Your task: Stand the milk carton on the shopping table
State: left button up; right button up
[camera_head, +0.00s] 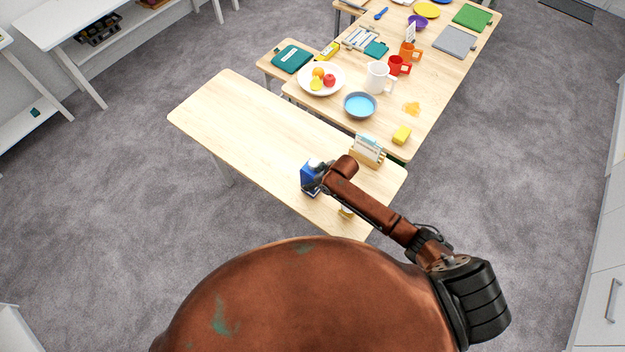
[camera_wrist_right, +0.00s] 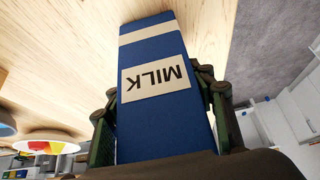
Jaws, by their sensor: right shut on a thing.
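The milk carton (camera_head: 309,180) is blue with a white top and is at the near side of the light wooden shopping table (camera_head: 235,118). In the right wrist view the carton (camera_wrist_right: 163,115) fills the middle, its MILK label upside down in the picture. My right gripper (camera_head: 321,177) is shut on it, with dark fingers on both sides of the carton in the wrist view (camera_wrist_right: 160,100). The carton looks about upright in the head view. I cannot tell whether its base touches the tabletop. My left gripper is not in view.
A small holder with cards (camera_head: 367,150) stands near the table's right end. A small yellowish item (camera_head: 346,211) is partly hidden by my right arm. The table's left part is bare. Behind it, another table holds a blue bowl (camera_head: 360,105), a fruit plate (camera_head: 321,79) and a white pitcher (camera_head: 378,77).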

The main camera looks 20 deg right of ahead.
jog(key=o, duration=1.8)
jog(key=shift+f, duration=0.1)
jog(key=shift+c, duration=0.2)
jog(key=v, duration=1.2)
jog(key=shift+a, duration=0.1)
